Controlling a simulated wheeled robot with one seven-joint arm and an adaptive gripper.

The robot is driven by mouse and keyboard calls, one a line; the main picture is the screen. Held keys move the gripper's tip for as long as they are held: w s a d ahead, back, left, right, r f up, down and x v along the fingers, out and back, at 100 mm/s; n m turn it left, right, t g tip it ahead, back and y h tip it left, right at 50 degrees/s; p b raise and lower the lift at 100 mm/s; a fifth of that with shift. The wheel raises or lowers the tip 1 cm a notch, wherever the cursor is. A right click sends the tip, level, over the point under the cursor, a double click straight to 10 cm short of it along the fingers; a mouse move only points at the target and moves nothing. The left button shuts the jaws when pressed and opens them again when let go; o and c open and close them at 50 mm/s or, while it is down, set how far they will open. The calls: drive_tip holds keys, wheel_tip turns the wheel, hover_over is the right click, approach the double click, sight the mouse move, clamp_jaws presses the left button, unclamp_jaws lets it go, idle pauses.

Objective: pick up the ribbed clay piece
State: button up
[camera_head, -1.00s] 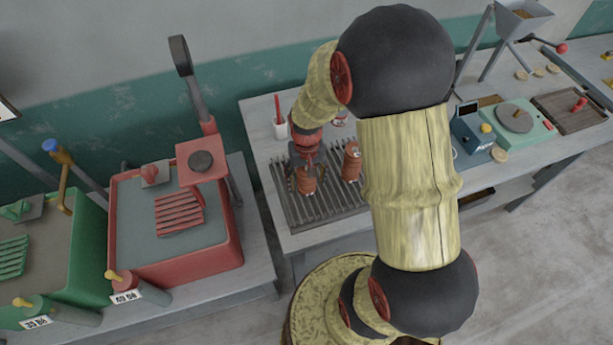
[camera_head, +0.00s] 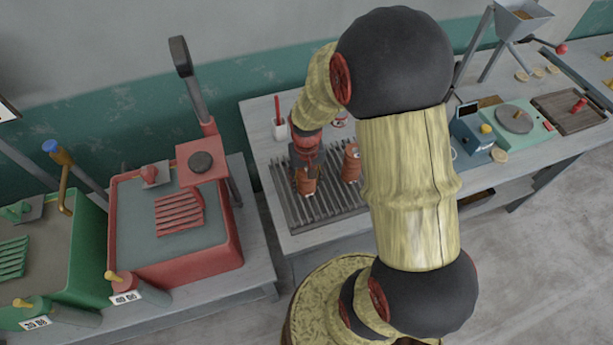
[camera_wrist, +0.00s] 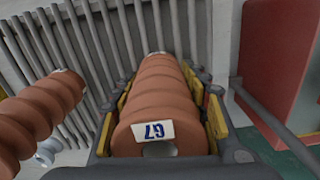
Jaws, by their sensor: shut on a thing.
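A ribbed orange-brown clay piece (camera_wrist: 164,92) with a label reading G7 fills the space between my gripper's fingers in the wrist view. It also shows in the head view (camera_head: 306,184), over the slatted grey rack (camera_head: 324,211). My gripper (camera_head: 306,170) is shut on it, with yellow pads along both its sides in the wrist view. A second ribbed clay piece (camera_head: 351,164) stands on the rack to the right. It lies at the left of the wrist view (camera_wrist: 40,112), apart from the held one. Whether the held piece touches the rack is unclear.
A white cup (camera_head: 279,130) with a red stick is behind the rack. A red tub (camera_head: 232,252) stands on the left bench. A blue scale (camera_head: 472,140) and green device (camera_head: 514,122) sit farther right. My arm hides part of the bench.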

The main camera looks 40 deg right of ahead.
drive_tip(key=c, duration=0.6)
drive_tip(key=shift+r, duration=0.1)
clamp_jaws()
